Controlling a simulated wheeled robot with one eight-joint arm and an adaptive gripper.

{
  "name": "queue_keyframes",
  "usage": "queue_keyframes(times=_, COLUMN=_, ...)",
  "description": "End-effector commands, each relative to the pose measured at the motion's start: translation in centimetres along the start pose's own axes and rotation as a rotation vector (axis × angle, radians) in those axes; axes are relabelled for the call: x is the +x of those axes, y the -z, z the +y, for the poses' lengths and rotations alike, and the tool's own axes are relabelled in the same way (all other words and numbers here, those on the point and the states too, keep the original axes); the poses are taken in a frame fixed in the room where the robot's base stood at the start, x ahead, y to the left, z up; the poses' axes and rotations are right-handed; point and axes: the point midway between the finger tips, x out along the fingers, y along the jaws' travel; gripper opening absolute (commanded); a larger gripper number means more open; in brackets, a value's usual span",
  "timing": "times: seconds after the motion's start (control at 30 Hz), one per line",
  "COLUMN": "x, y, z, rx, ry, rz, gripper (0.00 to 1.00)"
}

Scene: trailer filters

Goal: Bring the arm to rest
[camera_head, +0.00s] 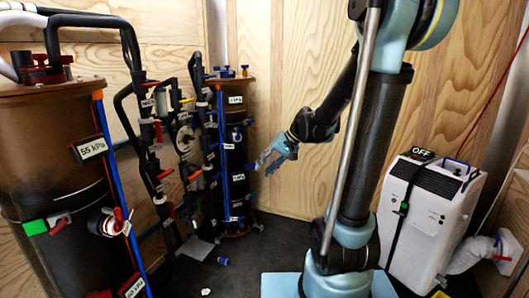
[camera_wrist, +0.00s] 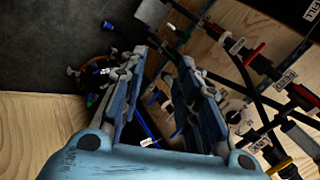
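My arm reaches from my column at the right of the head view, with its forearm pointing down and to the left. My gripper (camera_head: 264,164) hangs in the air at its end, in front of the wooden back wall and just right of the tall dark filter column (camera_head: 236,150). In the wrist view my gripper (camera_wrist: 170,62) shows two blue fingers spread apart. No object is held between them. Dark parts and a blue tube show in the gap behind the fingers; I cannot tell how far off they are.
A large brown filter tank (camera_head: 55,165) with a "55 kPa" label stands at the left. Pipes with red-handled valves (camera_head: 160,130) line the wall. A white unit (camera_head: 430,215) marked "OFF" stands at the right. A small blue-tipped item (camera_head: 223,261) lies on the dark floor.

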Motion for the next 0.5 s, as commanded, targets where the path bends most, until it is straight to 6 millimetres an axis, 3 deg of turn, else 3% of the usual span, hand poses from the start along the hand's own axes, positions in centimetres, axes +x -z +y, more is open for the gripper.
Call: queue_keyframes(times=0.5, x=-5.1, y=-10.5, z=6.9, rx=-0.027, ry=-0.284, rz=0.010, gripper=0.30)
